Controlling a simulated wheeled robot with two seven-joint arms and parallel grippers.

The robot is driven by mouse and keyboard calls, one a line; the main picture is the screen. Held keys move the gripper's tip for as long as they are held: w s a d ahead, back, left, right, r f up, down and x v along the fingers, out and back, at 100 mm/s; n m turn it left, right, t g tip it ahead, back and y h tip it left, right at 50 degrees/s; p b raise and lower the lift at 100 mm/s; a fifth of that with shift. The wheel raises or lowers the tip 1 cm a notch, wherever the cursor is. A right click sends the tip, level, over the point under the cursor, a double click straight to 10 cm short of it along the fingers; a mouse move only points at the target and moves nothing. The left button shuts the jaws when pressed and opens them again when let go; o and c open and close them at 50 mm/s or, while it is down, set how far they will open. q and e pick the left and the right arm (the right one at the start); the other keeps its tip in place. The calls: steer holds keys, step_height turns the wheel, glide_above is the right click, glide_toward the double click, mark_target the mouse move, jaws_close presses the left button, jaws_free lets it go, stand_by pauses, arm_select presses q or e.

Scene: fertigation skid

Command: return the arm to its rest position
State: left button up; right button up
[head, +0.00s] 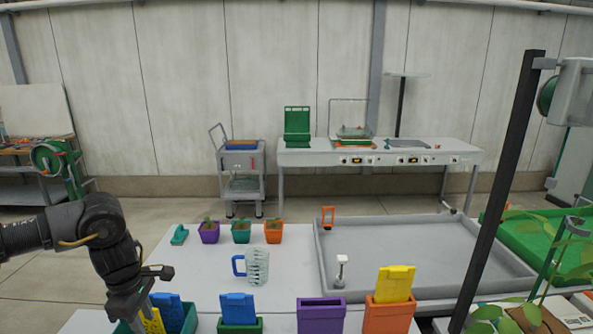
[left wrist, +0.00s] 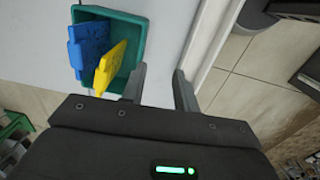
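My left arm comes in from the left in the head view and bends down at the table's near left. Its gripper (head: 148,290) is over the near left corner, beside a teal bin (head: 190,322) with blue and yellow cards in it. In the left wrist view my left gripper (left wrist: 160,72) has its two fingers apart with nothing between them. One finger shows right beside the teal bin (left wrist: 140,28) with its blue card (left wrist: 88,45) and yellow card (left wrist: 110,66); I cannot tell whether they touch. My right arm and gripper are not in view.
Purple, green and orange pots (head: 273,232) with seedlings and a clear jug (head: 258,267) stand on the white table. A large grey tray (head: 430,292) lies to the right. More bins (head: 321,316) line the front. A dark post (head: 497,190) rises at right.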

arm_select(q)
steer(key=s+d+f+n+t+h, duration=0.1)
steer(key=s+d+f+n+h, duration=0.3)
steer(key=d, duration=0.8)
steer(key=w+d+f+t+h, duration=0.1)
steer(key=d+f, duration=0.5)
steer(key=d, duration=0.5)
steer(key=s+d+r+n+t+h, duration=0.2)
steer(key=s+d+n+t+h, duration=0.25)
steer(key=d+n, duration=0.8)
steer(key=s+a+f+n+g+y, duration=0.2)
steer(key=s+a+f+n+y, duration=0.35)
steer(key=s+a+n, duration=0.9)
steer(key=s+a+f+n+g+y, duration=0.1)
steer(key=s+a+f+n+y, duration=0.45)
steer(key=a+n, duration=1)
steer(key=s+d+f+n+g+h, duration=0.1)
steer(key=s+d+f+n, duration=0.15)
steer(key=f, duration=1.05)
steer(key=s+d+f+n+g, duration=0.1)
steer(key=d+f+n, duration=0.15)
steer(key=f, duration=1.05)
steer(key=s+a+f, duration=0.1)
steer(key=s+f, duration=0.7)
steer(key=s+a+f, duration=0.2)
steer(key=s+f, duration=0.6)
steer(key=shift+a+g, duration=0.3)
steer(key=shift+g, duration=0.15)
